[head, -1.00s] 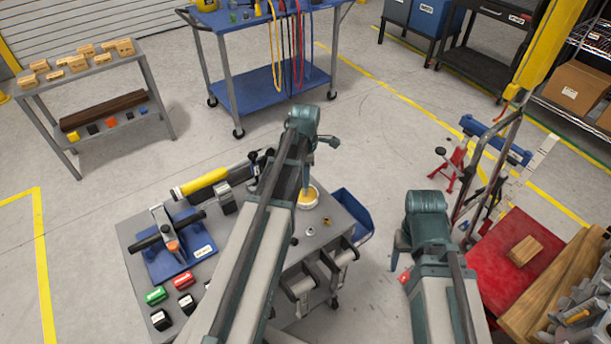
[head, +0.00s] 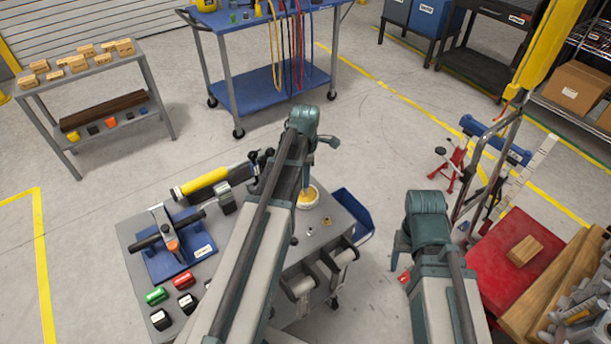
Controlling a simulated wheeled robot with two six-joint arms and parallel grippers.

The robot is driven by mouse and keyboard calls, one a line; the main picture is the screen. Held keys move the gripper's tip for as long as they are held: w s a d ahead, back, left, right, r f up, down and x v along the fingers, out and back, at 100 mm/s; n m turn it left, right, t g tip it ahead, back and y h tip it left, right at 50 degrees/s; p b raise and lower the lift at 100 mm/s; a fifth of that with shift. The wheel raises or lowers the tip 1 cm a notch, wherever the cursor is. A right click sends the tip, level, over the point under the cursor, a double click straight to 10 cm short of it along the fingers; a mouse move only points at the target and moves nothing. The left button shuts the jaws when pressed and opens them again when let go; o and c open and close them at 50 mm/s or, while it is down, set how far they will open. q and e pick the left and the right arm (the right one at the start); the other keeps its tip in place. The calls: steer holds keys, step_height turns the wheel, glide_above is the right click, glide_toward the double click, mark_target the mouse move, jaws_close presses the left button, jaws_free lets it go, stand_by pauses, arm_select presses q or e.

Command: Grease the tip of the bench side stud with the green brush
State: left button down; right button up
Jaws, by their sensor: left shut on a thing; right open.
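My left gripper (head: 319,152) is over the far right part of the grey bench cart (head: 262,292), above a round white pot with yellow content (head: 309,198). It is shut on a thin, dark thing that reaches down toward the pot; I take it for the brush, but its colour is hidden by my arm. I cannot tell whether its tip touches the yellow content. A blue fixture (head: 196,255) with a dark horizontal bar (head: 148,243) and an orange-tipped part (head: 173,247) stands at the cart's left; which part is the stud is unclear. My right gripper (head: 403,249) is open and empty, right of the cart.
Red, green and black small blocks, including a green one (head: 156,295), lie at the cart's near left. A yellow tool (head: 203,181) lies at its back. A blue bin (head: 351,213) hangs on the right side. A red surface (head: 497,262) with wood is at far right.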

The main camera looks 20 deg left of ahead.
arm_select(q)
step_height(320, 180, up, 7)
steer(key=p, duration=0.7)
arm_select(e)
step_height(320, 180, up, 7)
arm_select(q)
steer(key=shift+f, duration=0.1)
stand_by(0.5)
arm_select(e)
steer(key=shift+c, duration=1.2)
